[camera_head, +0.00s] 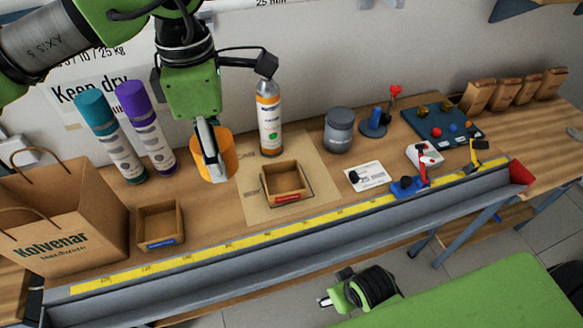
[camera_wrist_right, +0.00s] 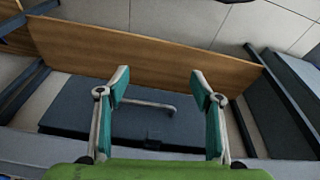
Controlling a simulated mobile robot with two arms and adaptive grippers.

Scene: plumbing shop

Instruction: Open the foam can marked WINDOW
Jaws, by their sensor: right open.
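A can with an orange and white label (camera_head: 269,125) stands upright on the bench; its silver top is bare. My left gripper (camera_head: 211,170) is left of this can, its fingers around an orange cap-like cylinder (camera_head: 229,153). The cylinder looks held above the bench; the far finger is hidden. A teal-capped can (camera_head: 118,150) and a purple-capped can (camera_head: 150,135) stand at the left. The can markings are too small to read. My right gripper (camera_wrist_right: 160,84) is open and empty in the right wrist view, pointing at shelving and the floor.
A red-labelled wooden tray (camera_head: 303,187) stands on a brown sheet (camera_head: 250,207). A blue-labelled tray (camera_head: 146,235) is beside a paper bag (camera_head: 75,220). A grey jar (camera_head: 339,138) is right of the orange-labelled can. A yellow ruler strip (camera_head: 250,234) lines the front edge.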

